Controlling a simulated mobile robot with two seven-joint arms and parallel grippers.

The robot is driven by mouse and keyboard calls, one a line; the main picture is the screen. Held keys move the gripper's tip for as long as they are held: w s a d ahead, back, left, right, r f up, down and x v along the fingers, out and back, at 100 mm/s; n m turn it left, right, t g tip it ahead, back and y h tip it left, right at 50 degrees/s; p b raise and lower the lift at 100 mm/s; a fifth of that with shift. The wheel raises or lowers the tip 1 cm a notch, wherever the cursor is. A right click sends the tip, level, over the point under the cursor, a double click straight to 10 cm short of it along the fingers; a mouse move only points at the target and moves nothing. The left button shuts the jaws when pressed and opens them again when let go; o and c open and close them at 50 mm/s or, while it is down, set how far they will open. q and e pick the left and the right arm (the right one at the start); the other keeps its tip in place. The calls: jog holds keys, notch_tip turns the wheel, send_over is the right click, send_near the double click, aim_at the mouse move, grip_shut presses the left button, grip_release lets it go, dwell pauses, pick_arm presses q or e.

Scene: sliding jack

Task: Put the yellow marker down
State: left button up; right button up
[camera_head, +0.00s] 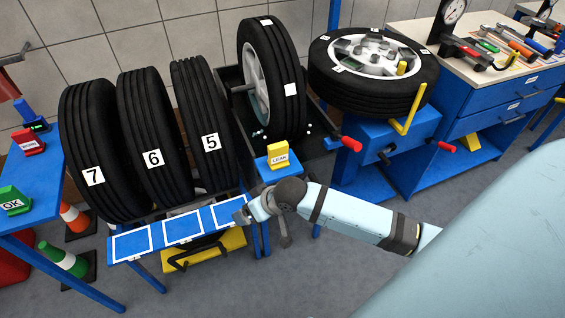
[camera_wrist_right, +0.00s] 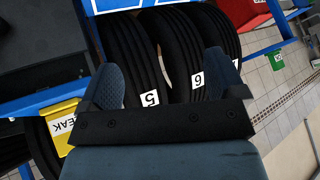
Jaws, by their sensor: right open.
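The yellow marker (camera_head: 279,155), lettered LEAK, stands upright on a small blue stand (camera_head: 284,172) in front of the upright wheel. In the right wrist view the yellow marker (camera_wrist_right: 63,124) is at the left, outside the jaws. My right gripper (camera_head: 240,217) is at the right end of the blue shelf with white squares (camera_head: 183,228), below and left of the marker. In the wrist view my right gripper (camera_wrist_right: 160,62) has its fingers spread, with nothing between them. My left gripper is not in view.
Tyres numbered 7 (camera_head: 93,176), 6 (camera_head: 153,158) and 5 (camera_head: 211,142) stand behind the shelf. A red marker (camera_head: 29,141) and a green OK marker (camera_head: 13,201) are on the blue table at left. Another wheel (camera_head: 365,75) lies flat at right. The left and middle squares look bare.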

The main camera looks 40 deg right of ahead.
jog(key=s+f+t, duration=0.2)
jog(key=s+f, duration=0.1)
jog(key=s, duration=0.4)
jog(key=s+a+f+n+t+h, duration=0.1)
jog(key=s+f+t, duration=0.1)
jog(key=s, duration=0.6)
jog(key=shift+s+a+f, duration=0.25)
jog(key=shift+a+f, duration=0.05)
jog(key=shift+f, duration=0.3)
jog(key=shift+r, duration=0.1)
notch_tip(320, 180, up, 12)
jog(key=p, duration=1.2)
jog(key=shift+d+f, duration=0.2)
jog(key=shift+d, duration=0.1)
jog(key=shift+s, duration=0.1)
